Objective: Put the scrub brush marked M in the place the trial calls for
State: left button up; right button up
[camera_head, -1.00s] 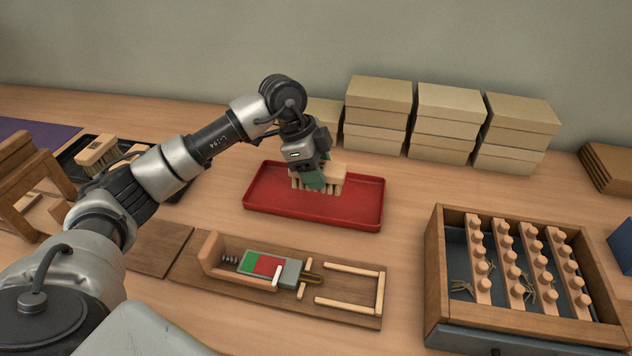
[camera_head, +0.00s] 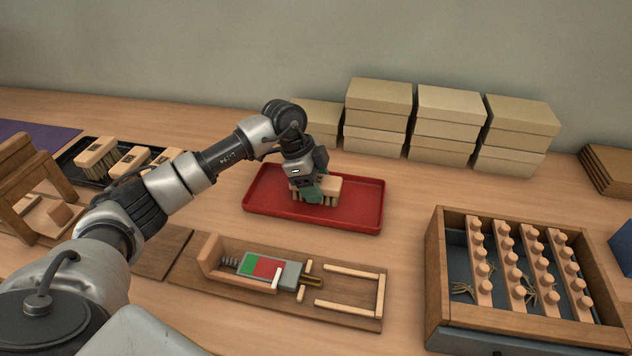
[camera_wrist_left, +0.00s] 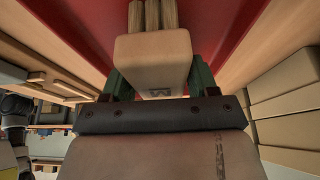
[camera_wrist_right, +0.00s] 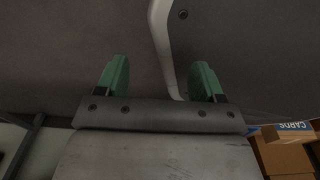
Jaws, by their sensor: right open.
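The scrub brush marked M (camera_head: 329,186) is a pale wooden block with tan bristles. It is low over the red tray (camera_head: 262,206), bristles down; I cannot tell for sure whether they touch its floor. My left gripper (camera_head: 312,192) reaches down over the brush's left end. In the left wrist view the brush (camera_wrist_left: 153,60) sits between the green fingers (camera_wrist_left: 160,85), which are closed against its sides, with the M on the near end face. My right gripper (camera_wrist_right: 160,80) shows only in the right wrist view, open and empty.
A dark tray (camera_head: 72,164) with several brushes is at the left, beside a wooden stand (camera_head: 28,190). A wooden fixture with a green and red block (camera_head: 262,266) lies in front of the red tray. A crate of pegged bars (camera_head: 437,262) is at the right; boxes (camera_head: 380,105) stand behind.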

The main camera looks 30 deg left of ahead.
pick_arm(q)
jog(key=shift+o, duration=1.2)
pick_arm(e)
jog(key=shift+s+d, duration=0.1)
pick_arm(q)
jog(key=v, duration=0.4)
jog(key=shift+a+r, duration=0.1)
jog(key=shift+r, duration=0.2)
jog(key=v, duration=0.6)
jog(key=shift+r+p, duration=0.15)
jog(key=shift+p, duration=0.15)
jog(key=shift+s+a+r, duration=0.1)
jog(key=shift+a+r, duration=0.2)
jog(key=shift+r, duration=0.3)
pick_arm(e)
jog(key=shift+s+f, duration=0.15)
jog(key=shift+s, duration=0.85)
